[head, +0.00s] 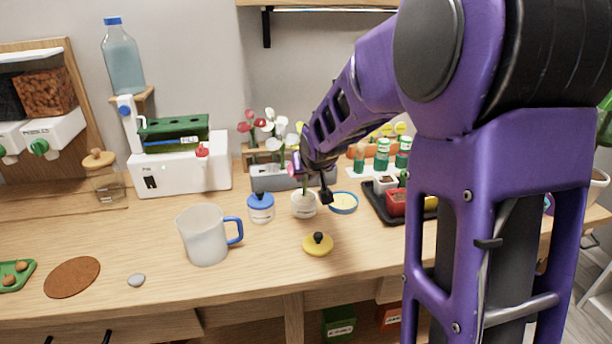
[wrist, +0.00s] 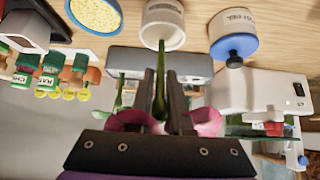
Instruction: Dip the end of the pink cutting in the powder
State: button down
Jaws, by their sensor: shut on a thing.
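My gripper (wrist: 161,76) is shut on the pink cutting, holding its green stem (wrist: 163,60) between the dark fingers. Pink petals (wrist: 205,122) show on both sides of the fingers, and a pink bloom (head: 293,168) shows in the head view. The stem's free end points at the mouth of an open white jar (head: 304,207), which also shows in the wrist view (wrist: 164,14). The stem end overlaps the jar's mouth; I cannot tell whether it touches anything inside. The powder is not clearly visible. A yellow lid with a black knob (head: 318,246) lies in front of the jar.
A white jar with a blue lid (head: 261,209) stands left of the open jar. A blue-rimmed dish of speckled yellow stuff (head: 343,203) is close on the right. A frosted mug (head: 205,236) stands front left, and a dark tray (head: 376,207) lies right. The front table is mostly clear.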

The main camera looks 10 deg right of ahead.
jog(key=shift+s+f+b, duration=0.1)
jog(key=shift+f+b, duration=0.4)
jog(key=shift+f, duration=0.25)
dwell(1.4)
jog(key=shift+r+p, duration=2.75)
jog(key=shift+r, duration=0.85)
